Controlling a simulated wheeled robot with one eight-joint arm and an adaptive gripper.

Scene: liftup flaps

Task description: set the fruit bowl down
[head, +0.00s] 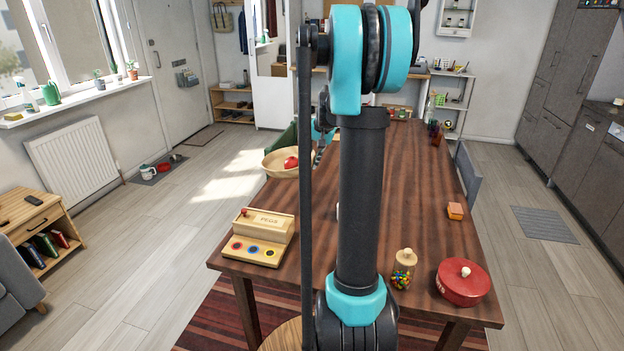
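The fruit bowl (277,167) is a round, light wooden bowl with a red fruit (291,162) in it. It shows left of my arm, at the left edge of the dark wooden table (412,200). I cannot tell whether it rests on the table or is held above it. My arm stands upright across the middle of the view. A teal and dark part of its far end shows just beside the bowl's right side. The fingers of my gripper are hidden or too small to make out, so its grip on the bowl is unclear.
A wooden box with coloured rings (260,238) stands at the table's near left corner. A jar of coloured sweets (403,270), a red lidded pot (463,282) and an orange block (455,211) are on the right. Bottles (436,131) stand far back. The table's right middle is clear.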

